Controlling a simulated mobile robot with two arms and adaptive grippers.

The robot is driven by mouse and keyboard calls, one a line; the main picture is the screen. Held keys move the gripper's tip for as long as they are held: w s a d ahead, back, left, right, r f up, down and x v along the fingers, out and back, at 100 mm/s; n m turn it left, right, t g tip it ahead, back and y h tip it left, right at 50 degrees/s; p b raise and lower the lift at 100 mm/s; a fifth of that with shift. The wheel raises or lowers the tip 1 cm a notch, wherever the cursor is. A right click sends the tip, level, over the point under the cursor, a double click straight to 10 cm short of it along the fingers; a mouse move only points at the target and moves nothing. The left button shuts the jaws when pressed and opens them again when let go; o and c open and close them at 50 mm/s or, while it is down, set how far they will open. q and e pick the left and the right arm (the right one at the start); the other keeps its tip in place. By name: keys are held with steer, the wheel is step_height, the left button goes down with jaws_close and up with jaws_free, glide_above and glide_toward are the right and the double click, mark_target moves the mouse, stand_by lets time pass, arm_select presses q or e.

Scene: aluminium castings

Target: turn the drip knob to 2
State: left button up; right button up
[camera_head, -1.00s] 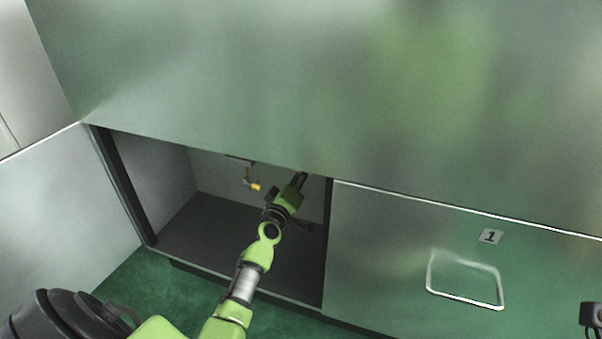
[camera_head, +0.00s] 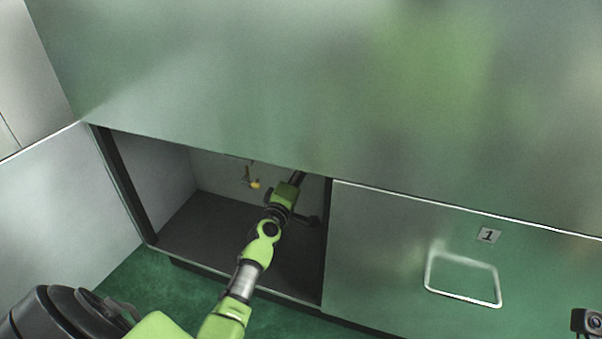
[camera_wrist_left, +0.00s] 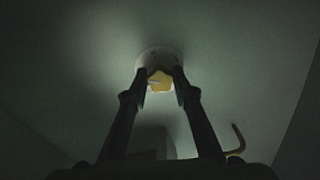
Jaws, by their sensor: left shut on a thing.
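The drip knob (camera_wrist_left: 160,82) is yellow and sits on a round pale base (camera_wrist_left: 150,60) in the left wrist view. My left gripper (camera_wrist_left: 161,76) is shut on it, with one dark finger on each side. A pale mark shows on the knob, but I cannot read any number on its base. In the head view my left gripper (camera_head: 299,176) reaches up inside the open cabinet (camera_head: 190,232). Its fingertips and the knob are hidden there behind the upper panel's edge.
A brass pipe with a yellow end (camera_head: 253,184) hangs left of my gripper; a hooked pipe (camera_wrist_left: 238,140) shows in the wrist view. The cabinet's right side is close to my arm. A closed front with a handle (camera_head: 463,280) and label 1 (camera_head: 488,235) stands right.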

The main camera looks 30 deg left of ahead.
arm_select(q)
steer(key=o, duration=1.1)
steer(key=v, duration=1.2)
steer(key=shift+a, duration=0.1)
steer(key=shift+f, duration=0.1)
